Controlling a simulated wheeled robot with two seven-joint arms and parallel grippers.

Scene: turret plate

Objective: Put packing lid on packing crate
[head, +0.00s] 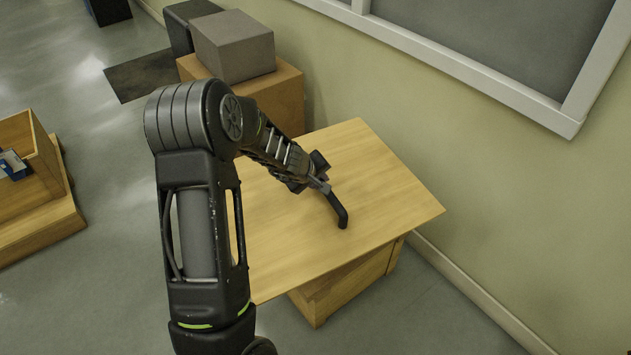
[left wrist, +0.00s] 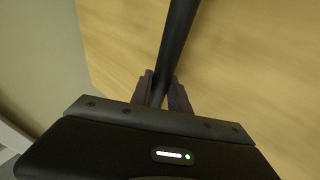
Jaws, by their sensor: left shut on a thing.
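A flat light-wood board (head: 390,200), which looks like the packing lid, has a dark handle bar (head: 341,213) over its middle. My left gripper (head: 323,184) is shut on this bar; the left wrist view shows the bar (left wrist: 178,35) between its fingers. The board lies over a wooden box-like stand (head: 345,290) and overhangs it; whether they touch is unclear. An open wooden box (head: 45,155), likely the packing crate, is at the left edge, partly cut off, with a blue and white item (head: 13,165) inside. My right gripper is out of view.
A grey box (head: 235,45) sits on a brown box (head: 275,97) behind the board. A wall (head: 470,150) runs close along the right. A dark mat (head: 140,75) lies at the back. Grey floor (head: 110,260) is clear between the open box and my arm.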

